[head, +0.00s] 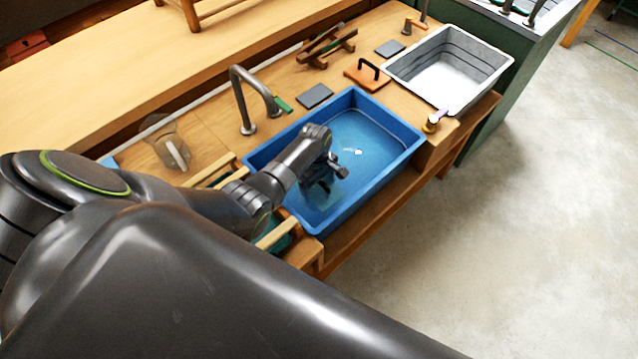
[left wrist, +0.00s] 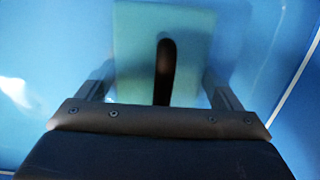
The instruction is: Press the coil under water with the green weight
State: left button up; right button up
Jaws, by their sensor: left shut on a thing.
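My left gripper (head: 340,172) is over the left half of the blue tub (head: 405,158), which holds clear water. In the left wrist view the gripper (left wrist: 165,90) is shut on the dark upright handle of the green weight (left wrist: 190,45), a flat green slab. In the head view a dull green patch of the weight (head: 318,194) shows beneath the gripper, low in the tub. I cannot tell how far under water it is. I see no coil in either view; the weight and arm hide that part of the tub. My right gripper is not in view.
A grey-white basin (head: 445,72) stands right of the tub. A wooden block with a dark handle (head: 367,75), a grey plate (head: 314,96) and a curved tap (head: 240,100) lie behind it. A clear jug (head: 172,148) is at left. The tub's right half looks clear.

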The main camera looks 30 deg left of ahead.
pick_arm(q)
jog(key=shift+f, duration=0.25)
jog(key=o, duration=1.5)
jog(key=shift+o, duration=0.6)
notch_tip(320, 180, up, 17)
jog(key=p, duration=1.8)
